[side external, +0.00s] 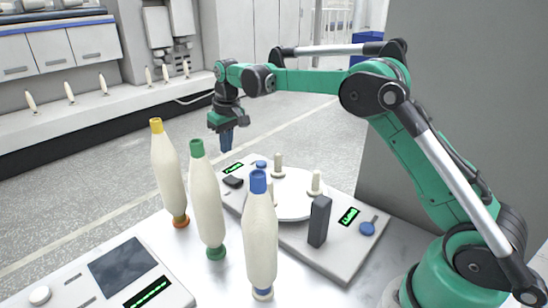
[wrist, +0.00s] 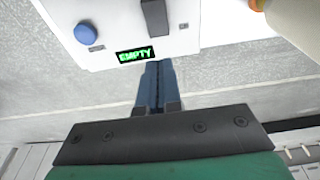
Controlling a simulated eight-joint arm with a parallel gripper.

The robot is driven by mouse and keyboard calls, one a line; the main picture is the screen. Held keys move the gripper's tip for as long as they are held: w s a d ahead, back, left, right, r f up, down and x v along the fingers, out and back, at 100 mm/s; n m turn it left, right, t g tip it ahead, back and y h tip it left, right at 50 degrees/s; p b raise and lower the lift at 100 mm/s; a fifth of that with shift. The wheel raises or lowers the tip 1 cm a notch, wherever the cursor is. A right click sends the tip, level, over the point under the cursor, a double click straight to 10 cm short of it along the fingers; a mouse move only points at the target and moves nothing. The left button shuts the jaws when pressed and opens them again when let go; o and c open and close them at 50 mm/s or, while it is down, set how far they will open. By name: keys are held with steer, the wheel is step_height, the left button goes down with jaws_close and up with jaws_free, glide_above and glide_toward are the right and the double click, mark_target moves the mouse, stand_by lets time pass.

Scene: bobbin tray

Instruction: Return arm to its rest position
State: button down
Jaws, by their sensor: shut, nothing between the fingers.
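My gripper (side external: 227,139) is shut and empty, pointing down. In the side view it hangs beyond the far end of the white device with the round plate. In the wrist view its blue fingers (wrist: 156,88) are pressed together. They lie just past the edge of the device, beside a green display reading EMPTY (wrist: 136,54). My green arm reaches out to the left from its base at the lower right.
Bobbins with a yellow tip (side external: 168,175), a green tip (side external: 207,200) and a blue tip (side external: 260,240) stand upright in front. The white device (side external: 345,255) carries a round plate (side external: 285,205) with pegs. A panel (side external: 95,285) lies at lower left. Open floor lies behind.

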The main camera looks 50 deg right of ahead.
steer(key=s+a+r+t, duration=0.3)
steer(key=s+r, duration=0.4)
steer(key=s, duration=0.4)
steer(key=s+a+f+t, duration=0.2)
steer(key=s+f, duration=0.1)
steer(key=s, duration=0.8)
steer(key=shift+f, duration=0.4)
